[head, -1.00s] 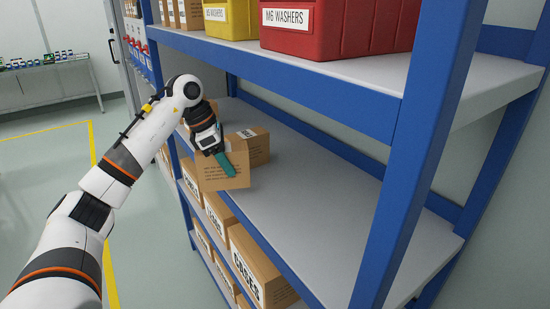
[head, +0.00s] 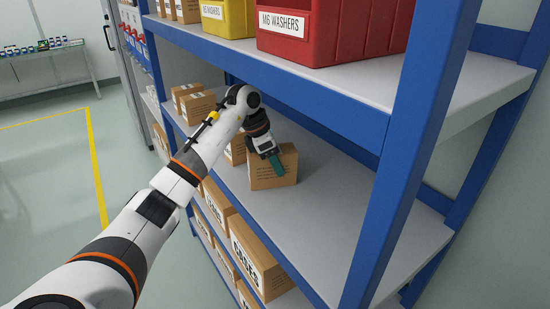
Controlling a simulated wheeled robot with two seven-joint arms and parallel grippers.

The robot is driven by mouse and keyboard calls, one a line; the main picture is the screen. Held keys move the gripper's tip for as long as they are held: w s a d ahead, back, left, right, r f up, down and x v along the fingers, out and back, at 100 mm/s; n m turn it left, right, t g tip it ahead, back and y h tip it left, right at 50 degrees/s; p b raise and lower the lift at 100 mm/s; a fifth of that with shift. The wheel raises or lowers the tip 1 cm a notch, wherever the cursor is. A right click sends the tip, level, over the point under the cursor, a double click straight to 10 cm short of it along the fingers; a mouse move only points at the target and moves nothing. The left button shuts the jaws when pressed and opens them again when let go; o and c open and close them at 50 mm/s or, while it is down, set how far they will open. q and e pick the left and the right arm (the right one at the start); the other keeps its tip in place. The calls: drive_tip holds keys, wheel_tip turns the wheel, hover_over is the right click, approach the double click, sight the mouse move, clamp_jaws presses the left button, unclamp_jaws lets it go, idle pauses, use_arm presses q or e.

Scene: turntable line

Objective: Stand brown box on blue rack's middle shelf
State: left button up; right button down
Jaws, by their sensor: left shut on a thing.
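The brown box (head: 287,177) is at the middle shelf (head: 325,205) of the blue rack (head: 415,130), upright, with small print on its front. My left gripper (head: 277,163) is shut on it, with a teal finger across the front face. The box's bottom edge appears at or just above the shelf surface; I cannot tell whether it touches. Another brown box (head: 235,150) stands on the same shelf just behind and left, partly hidden by my arm. My right gripper is not in the head view.
Further brown boxes (head: 198,107) stand at the shelf's far left end. Red (head: 335,30) and yellow (head: 226,20) bins sit on the shelf above, its blue beam (head: 300,85) over my gripper. Larger cartons (head: 255,262) fill the shelf below. The middle shelf's right part is bare.

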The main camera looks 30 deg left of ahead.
use_arm(q)
drive_tip(key=o, duration=1.2)
drive_tip(key=shift+v, duration=1.25)
drive_tip(key=s+a+b, duration=0.3)
drive_tip(key=s+a, duration=0.5)
drive_tip(key=shift+s+r, duration=0.1)
drive_tip(key=shift+r, duration=0.1)
drive_tip(key=shift+s+a+r, duration=0.1)
drive_tip(key=shift+s+a, duration=0.15)
drive_tip(key=shift+a, duration=0.05)
